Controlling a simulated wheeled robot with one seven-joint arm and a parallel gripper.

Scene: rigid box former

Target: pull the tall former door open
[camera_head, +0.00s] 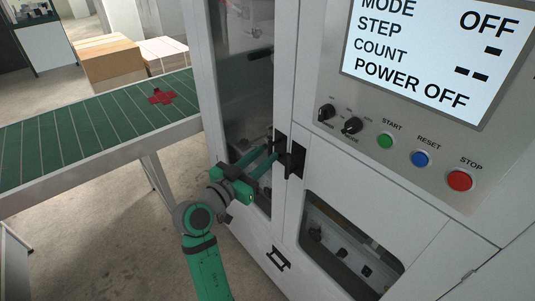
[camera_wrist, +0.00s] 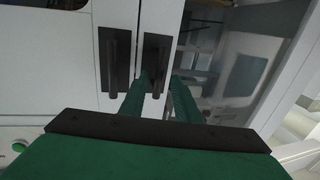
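The tall former door (camera_head: 207,50) is a white-framed door with a dark glass window, and it looks closed. It also shows at the right of the wrist view, with its black bar handle (camera_wrist: 155,62) near its edge. My gripper (camera_head: 271,155) reaches the handle area from the left. In the wrist view my gripper's green fingers (camera_wrist: 158,80) stand apart, one on each side of the lower end of the door's handle. The left finger is close to the bar, and a gap shows at the right finger. Whether either touches is unclear.
A second black handle (camera_head: 293,160) sits beside it on the neighbouring panel. A control panel with start, reset and stop (camera_head: 460,181) buttons is at the right; its screen (camera_head: 440,50) reads POWER OFF. A green conveyor (camera_head: 80,130) carrying a red cross-shaped piece (camera_head: 160,96) stands at the left.

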